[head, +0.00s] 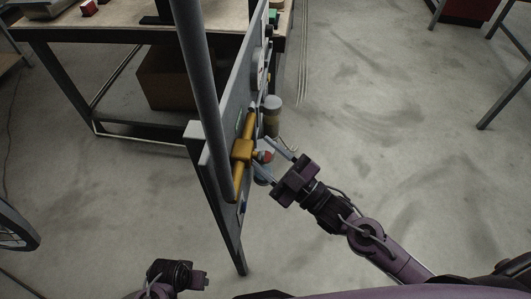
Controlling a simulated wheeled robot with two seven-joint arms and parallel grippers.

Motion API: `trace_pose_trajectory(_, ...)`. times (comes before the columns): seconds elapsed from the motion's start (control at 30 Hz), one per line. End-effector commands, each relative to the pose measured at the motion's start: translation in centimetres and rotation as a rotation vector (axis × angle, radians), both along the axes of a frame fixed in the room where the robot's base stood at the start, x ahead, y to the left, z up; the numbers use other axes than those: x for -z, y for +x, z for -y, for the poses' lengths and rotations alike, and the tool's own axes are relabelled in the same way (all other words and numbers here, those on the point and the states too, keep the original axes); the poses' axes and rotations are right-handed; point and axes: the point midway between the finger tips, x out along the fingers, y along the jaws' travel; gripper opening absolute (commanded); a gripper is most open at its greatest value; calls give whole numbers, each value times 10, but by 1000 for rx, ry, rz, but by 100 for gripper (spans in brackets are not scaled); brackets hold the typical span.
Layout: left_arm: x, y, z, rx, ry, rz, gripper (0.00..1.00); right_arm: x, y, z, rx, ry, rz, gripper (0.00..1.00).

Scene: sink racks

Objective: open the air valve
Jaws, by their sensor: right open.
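The air valve (243,150) looks like a yellow-brass body on a yellow pipe, fixed to a narrow upright grey panel seen nearly edge-on. A small red-tipped part (265,155) sticks out from its right side. My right gripper (272,159) comes in from the lower right. Its two fingers are open and apart, pointing at the valve, with the red part close to the space between their tips. I cannot tell whether they touch it. My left gripper (201,281) is at the bottom edge, well below the valve; its fingers do not show clearly.
A grey vertical pipe (198,80) rises in front of the panel (230,215). A grey cylinder (272,104) sits on the panel just above the valve. A workbench (110,20) with a brown box (165,78) beneath stands behind.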

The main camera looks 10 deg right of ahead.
Motion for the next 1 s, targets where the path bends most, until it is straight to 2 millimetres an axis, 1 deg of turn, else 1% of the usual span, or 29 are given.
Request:
trace_pose_trajectory(0.3, 0, 0, 0, 0, 0, 0, 62, 18, -35, 32, 0, -3, -5, 42)
trace_pose_trajectory(0.43, 0, 0, 0, 0, 0, 1, 62, 22, -46, 43, -1, -2, -3, 42)
trace_pose_trajectory(0.6, 2, -1, 0, -1, 0, -1, 62, 25, -52, 49, -1, -1, 0, 42)
trace_pose_trajectory(0.8, 2, -1, 0, -1, 0, -1, 62, 24, -52, 49, -1, 0, 1, 42)
trace_pose_trajectory(0.87, 2, 0, 0, -1, 0, 0, 62, 25, -52, 49, 0, -1, 2, 35)
trace_pose_trajectory(1.0, 2, 1, -1, -1, 0, 2, 62, 32, -50, 48, 53, -39, 56, 17)
